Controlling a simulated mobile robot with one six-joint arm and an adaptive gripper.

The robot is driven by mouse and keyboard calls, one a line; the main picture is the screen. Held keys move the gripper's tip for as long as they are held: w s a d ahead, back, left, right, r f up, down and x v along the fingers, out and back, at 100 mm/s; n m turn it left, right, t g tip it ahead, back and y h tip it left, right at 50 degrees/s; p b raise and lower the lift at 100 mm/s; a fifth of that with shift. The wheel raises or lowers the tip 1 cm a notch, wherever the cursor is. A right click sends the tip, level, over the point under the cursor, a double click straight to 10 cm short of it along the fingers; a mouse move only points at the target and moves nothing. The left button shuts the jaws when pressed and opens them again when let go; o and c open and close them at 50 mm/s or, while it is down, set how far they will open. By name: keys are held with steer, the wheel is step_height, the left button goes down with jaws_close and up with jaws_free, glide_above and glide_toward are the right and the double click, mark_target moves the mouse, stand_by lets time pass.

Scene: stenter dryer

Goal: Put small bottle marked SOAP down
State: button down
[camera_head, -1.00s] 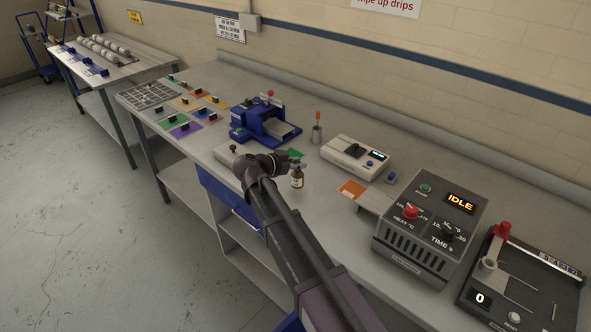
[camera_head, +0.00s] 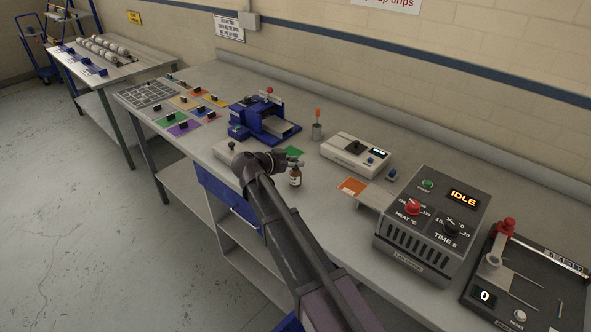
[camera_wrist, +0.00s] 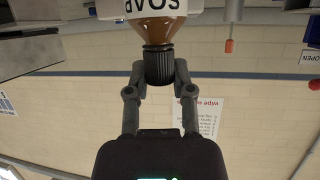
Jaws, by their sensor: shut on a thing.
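The small brown bottle with a white label (camera_head: 295,177) is upright at the front part of the workbench. In the wrist view the bottle (camera_wrist: 157,30) shows upside down, its label reading SOAP in part and its dark ribbed cap between the fingers. My gripper (camera_wrist: 159,84) is shut on the cap. In the head view my gripper (camera_head: 290,163) reaches in from the left at the bottle's top. The bottle's base is at or very near the bench top; I cannot tell whether it touches.
A blue press-like device (camera_head: 262,122) and a metal cup (camera_head: 317,132) stand behind the bottle. A white instrument (camera_head: 355,153), an orange card (camera_head: 353,186) and the grey IDLE heater box (camera_head: 430,228) are to the right. The bench (camera_head: 310,218) in front of the bottle is clear.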

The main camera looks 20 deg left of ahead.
steer(key=shift+f+b, duration=0.3)
steer(key=shift+f, duration=0.3)
steer(key=shift+f, duration=0.15)
steer(key=shift+c, duration=2.4)
jaws_free()
steer(key=shift+r, duration=0.25)
steer(key=p+v, duration=0.4)
steer(key=v, duration=0.8)
steer(key=shift+p, duration=0.35)
